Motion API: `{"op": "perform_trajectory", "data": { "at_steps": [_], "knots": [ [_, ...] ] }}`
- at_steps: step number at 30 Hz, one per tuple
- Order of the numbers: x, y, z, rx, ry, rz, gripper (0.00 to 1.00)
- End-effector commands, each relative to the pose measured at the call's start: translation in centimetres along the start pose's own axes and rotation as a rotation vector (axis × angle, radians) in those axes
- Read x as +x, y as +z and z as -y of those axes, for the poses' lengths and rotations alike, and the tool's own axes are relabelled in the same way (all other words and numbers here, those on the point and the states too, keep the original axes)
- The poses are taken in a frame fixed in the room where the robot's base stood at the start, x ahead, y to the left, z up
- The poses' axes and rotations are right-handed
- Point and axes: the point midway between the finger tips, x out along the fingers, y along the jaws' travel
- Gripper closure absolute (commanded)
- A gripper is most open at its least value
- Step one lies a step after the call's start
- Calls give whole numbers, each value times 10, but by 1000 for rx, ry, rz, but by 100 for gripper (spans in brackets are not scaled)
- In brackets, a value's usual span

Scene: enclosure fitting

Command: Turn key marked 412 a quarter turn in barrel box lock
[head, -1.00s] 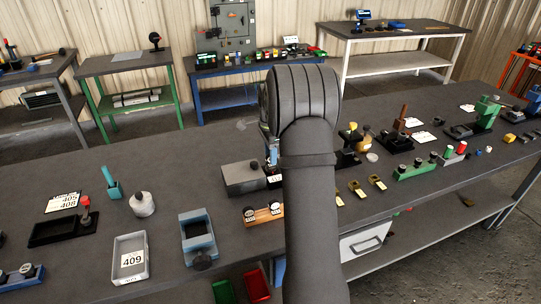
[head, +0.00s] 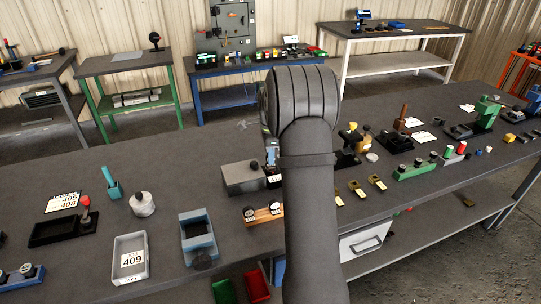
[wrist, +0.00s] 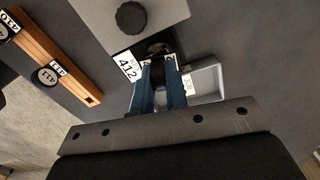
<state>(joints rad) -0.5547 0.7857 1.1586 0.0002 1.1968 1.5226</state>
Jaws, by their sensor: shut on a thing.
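In the head view the grey box (head: 243,178) stands left of my arm. A white label reading 412 (wrist: 127,66) lies beside the barrel. In the head view my gripper (head: 271,155) is partly hidden by my arm.
An orange-brown rack (wrist: 60,55) with round tags 410 and 411 lies left of the lock in the wrist view. A pale tray (wrist: 207,82) with a label is close on the right.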

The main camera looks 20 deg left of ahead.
Motion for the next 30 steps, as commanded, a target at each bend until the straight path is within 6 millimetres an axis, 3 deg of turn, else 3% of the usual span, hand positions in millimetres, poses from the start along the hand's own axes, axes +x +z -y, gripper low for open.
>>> {"op": "perform_trajectory", "data": {
  "at_steps": [4,11,12,16,25,30],
  "knots": [
    [0,0,0,109,0,0,100],
    [0,0,0,133,0,0,100],
    [0,0,0,133,0,0,85],
    [0,0,0,132,0,0,62],
    [-2,0,0,132,0,0,62],
    [-19,0,1,131,-4,0,62]
  ]
}}
